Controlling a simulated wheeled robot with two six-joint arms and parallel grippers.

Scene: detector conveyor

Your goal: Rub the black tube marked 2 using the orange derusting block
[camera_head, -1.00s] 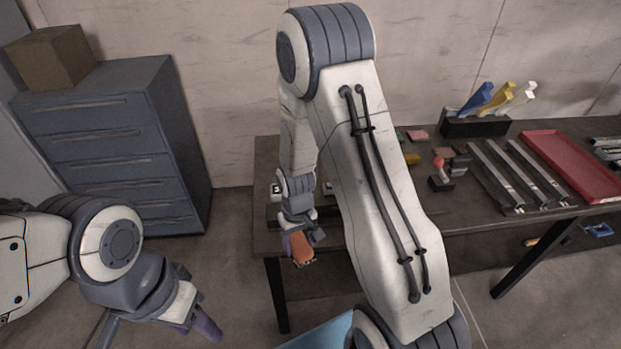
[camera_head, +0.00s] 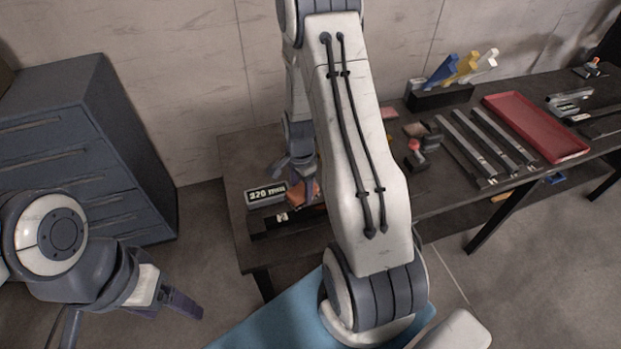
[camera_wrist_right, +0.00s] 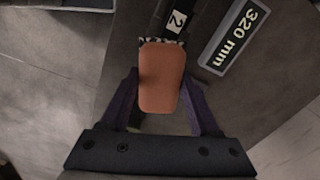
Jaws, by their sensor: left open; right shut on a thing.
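The orange derusting block (camera_wrist_right: 161,78) is in my right gripper (camera_wrist_right: 162,82), between its two purple fingers. The block also shows in the head view (camera_head: 303,192), over the table's left end. The black tube marked 2 (camera_wrist_right: 178,20) shows in the right wrist view at the block's far end, with a white "2" label. The block overlaps the tube's near part in that view; I cannot tell whether they touch. In the head view my right arm hides most of the tube. My left gripper (camera_head: 172,306) is open and empty at the lower left, away from the table.
A "320 mm" plate (camera_head: 266,193) lies beside the tube. Several grey bars (camera_head: 478,140), a red tray (camera_head: 535,127) and a stand with coloured tools (camera_head: 440,96) occupy the table's right part. A grey drawer cabinet (camera_head: 85,150) stands left.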

